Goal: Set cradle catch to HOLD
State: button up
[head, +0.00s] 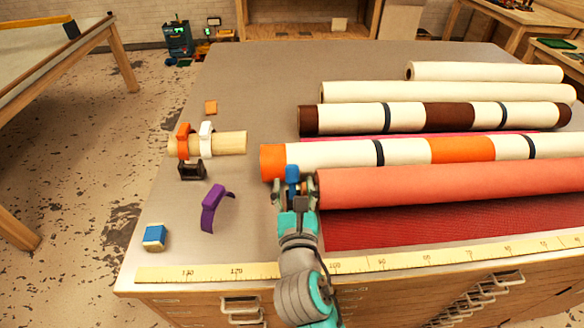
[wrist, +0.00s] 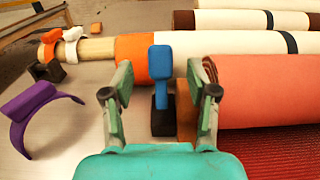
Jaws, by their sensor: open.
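A blue upright lever on a black base, which looks like the cradle catch (wrist: 162,62), stands beside the end of the coral roll (wrist: 262,92). In the head view the blue lever (head: 292,173) shows just above my gripper (head: 294,188). My gripper (wrist: 160,88) is open, with one finger on each side of the lever in the wrist view. I see a gap on both sides, and cannot tell how far ahead of the fingertips the lever is. No HOLD marking is readable. A brown block (wrist: 186,122) sits between the black base and the roll.
An orange-ended roll (head: 273,162) lies close behind the lever. A purple clip (head: 213,205), a blue block (head: 154,236) and a wooden rod with orange and white clips (head: 232,143) lie to the left. A yellow ruler (head: 210,272) runs along the front edge. The left tabletop has free room.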

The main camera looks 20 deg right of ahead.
aim_at(292, 172)
jog(key=shift+x, duration=2.8)
grip_shut()
